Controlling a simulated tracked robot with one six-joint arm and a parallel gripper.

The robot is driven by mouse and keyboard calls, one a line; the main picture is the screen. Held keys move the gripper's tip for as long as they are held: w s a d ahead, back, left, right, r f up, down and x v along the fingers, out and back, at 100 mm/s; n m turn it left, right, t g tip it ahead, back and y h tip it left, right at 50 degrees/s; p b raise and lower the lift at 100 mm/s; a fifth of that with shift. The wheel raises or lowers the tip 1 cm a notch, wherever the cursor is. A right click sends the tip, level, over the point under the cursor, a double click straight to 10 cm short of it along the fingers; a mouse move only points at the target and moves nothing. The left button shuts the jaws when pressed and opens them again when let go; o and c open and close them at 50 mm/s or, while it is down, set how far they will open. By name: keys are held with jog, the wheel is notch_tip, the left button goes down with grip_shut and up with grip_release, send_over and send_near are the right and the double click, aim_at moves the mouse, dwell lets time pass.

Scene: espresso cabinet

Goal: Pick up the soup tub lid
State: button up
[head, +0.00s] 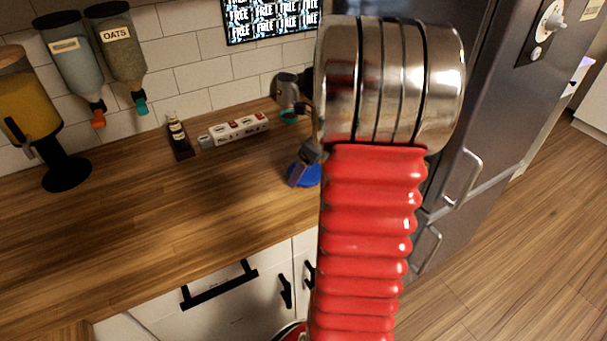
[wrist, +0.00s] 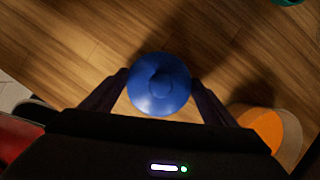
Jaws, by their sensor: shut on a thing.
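The soup tub lid (wrist: 160,88) is a round blue lid with a raised middle, seen in the wrist view between the two dark fingers of my gripper (wrist: 160,90). The fingers are shut on it from both sides. In the head view the lid (head: 310,176) shows as a blue edge at the counter, left of my red arm. Part of my gripper (head: 303,172) shows there as a grey piece. My arm hides the rest of both. I cannot tell whether the lid touches the counter.
An orange-topped round container (wrist: 262,128) is right of my gripper in the wrist view. A power strip (head: 239,129), a dark bottle (head: 177,130) and dispensers (head: 122,45) stand toward the wall. The dark fridge (head: 480,130) is at right. The counter's (head: 190,215) left middle is clear.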

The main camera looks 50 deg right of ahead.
jog(key=shift+c, duration=1)
jog(key=shift+r, duration=0.15)
notch_tip(320, 180, up, 10)
jog(key=shift+f, duration=0.15)
jog(key=shift+s, duration=0.15)
